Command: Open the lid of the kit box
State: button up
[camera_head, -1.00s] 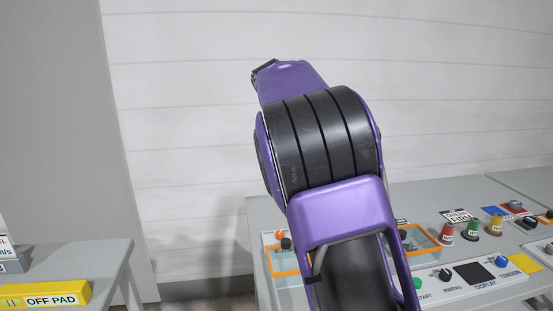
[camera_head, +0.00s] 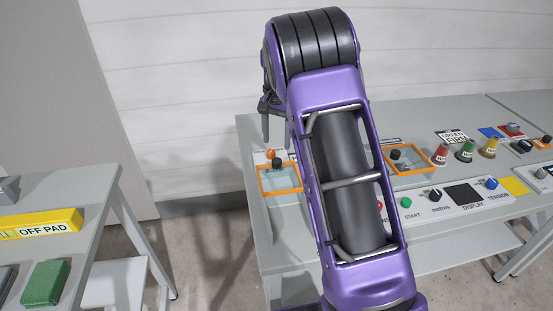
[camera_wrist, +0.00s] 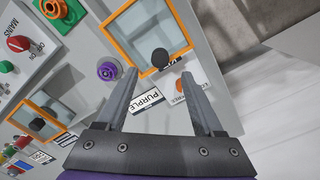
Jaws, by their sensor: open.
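Two orange-framed boxes with clear lids and black knobs are set in the grey console. I cannot read which is the kit box. The left box (camera_head: 280,188) has its black knob (camera_head: 278,162) at the back edge. The right box (camera_head: 412,172) is beyond my arm. Both lids look shut. My gripper (camera_head: 276,140) hangs above and behind the left box, partly hidden by my arm. In the wrist view my gripper (camera_wrist: 159,76) is open and empty, its fingers pointing toward a near orange-framed box (camera_wrist: 112,45). That box's black knob (camera_wrist: 160,57) shows just beyond the gap between the fingertips.
A purple knob (camera_wrist: 107,71) and a PURPLE label (camera_wrist: 146,100) lie near the left finger. Red, green and yellow spools (camera_head: 464,150) stand on the console at right. A separate table with a yellow OFF PAD block (camera_head: 45,224) stands at left.

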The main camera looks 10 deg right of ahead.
aim_at(277, 160)
notch_tip(277, 160, down, 8)
jog(key=shift+r, duration=0.25)
grip_shut()
dwell(0.3)
dwell(1.1)
